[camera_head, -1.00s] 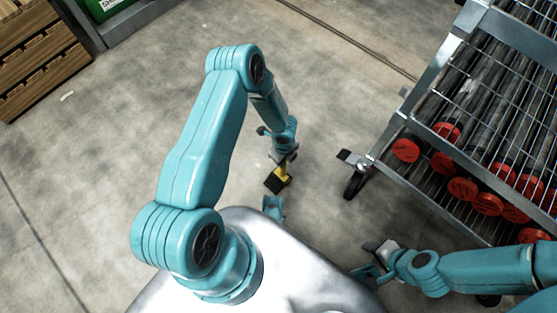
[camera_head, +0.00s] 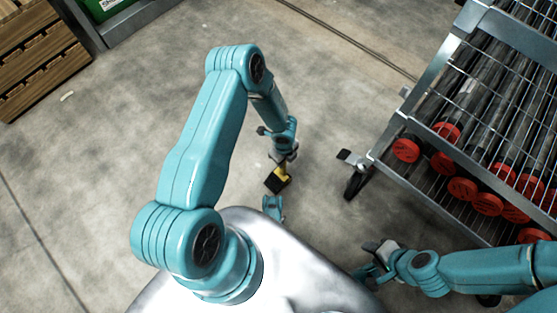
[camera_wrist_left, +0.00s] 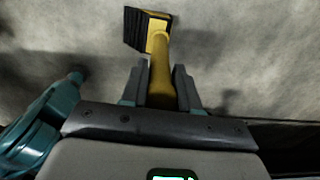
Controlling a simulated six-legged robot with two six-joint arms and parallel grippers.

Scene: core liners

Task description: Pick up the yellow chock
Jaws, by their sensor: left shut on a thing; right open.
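The yellow chock (camera_head: 278,180) has a yellow handle and a black ribbed block. In the head view it is below my left gripper (camera_head: 284,163), above the concrete floor or on it; I cannot tell which. In the left wrist view my left gripper (camera_wrist_left: 161,88) is shut on the yellow handle of the chock (camera_wrist_left: 158,44), with the black block beyond the fingertips. My right gripper (camera_head: 366,273) is open at the lower right in the head view, away from the chock; its fingers are small there.
A wire-shelf cart (camera_head: 428,197) with dark tubes and red end caps stands at the right, its caster (camera_head: 354,186) near the chock. A wooden crate (camera_head: 40,55) and a green box (camera_head: 103,8) are at the upper left.

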